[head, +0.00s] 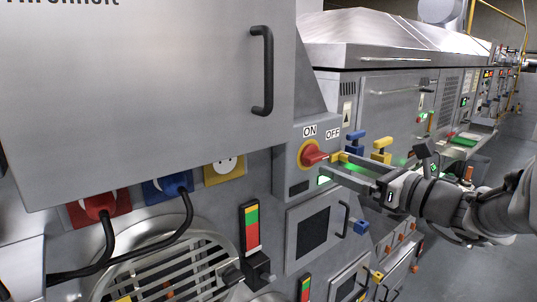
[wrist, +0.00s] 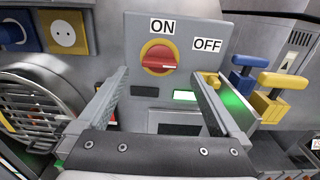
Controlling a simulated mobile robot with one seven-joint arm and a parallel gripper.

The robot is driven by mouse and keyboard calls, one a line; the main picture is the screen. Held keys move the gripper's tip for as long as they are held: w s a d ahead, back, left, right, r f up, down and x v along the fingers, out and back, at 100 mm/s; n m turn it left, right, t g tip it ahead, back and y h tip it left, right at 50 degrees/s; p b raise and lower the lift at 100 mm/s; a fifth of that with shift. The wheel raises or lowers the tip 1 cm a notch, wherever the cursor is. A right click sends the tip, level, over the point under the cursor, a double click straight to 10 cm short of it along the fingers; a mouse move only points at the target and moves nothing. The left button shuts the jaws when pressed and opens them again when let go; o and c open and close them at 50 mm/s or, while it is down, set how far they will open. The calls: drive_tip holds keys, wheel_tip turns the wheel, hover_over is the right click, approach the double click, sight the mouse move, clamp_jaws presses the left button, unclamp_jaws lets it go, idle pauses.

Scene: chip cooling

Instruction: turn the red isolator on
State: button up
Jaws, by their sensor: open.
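The red isolator (head: 313,154) is a rotary knob on a yellow round plate, on a grey panel. In the wrist view the isolator (wrist: 157,58) has its handle lying roughly level, with a white mark at its right end. The ON label (wrist: 163,27) is above it and the OFF label (wrist: 207,45) is to its upper right. My gripper (head: 338,165) is open and empty, its fingers pointing at the panel close to the knob. In the wrist view my gripper (wrist: 161,76) has one finger on each side, with the knob between and slightly beyond the tips. No contact is visible.
A lit green display (wrist: 184,96) is below the knob. Blue (head: 355,143) and yellow (head: 381,150) levers stand just right of the panel. A cabinet door handle (head: 262,71) juts out at upper left. Red and blue plugs with black cables (head: 105,230) hang at lower left.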

sight(321, 158)
drive_tip(key=x, duration=0.5)
drive_tip(key=shift+w+a, duration=0.25)
drive_tip(key=shift+w, duration=0.1)
drive_tip(key=c, duration=1.3)
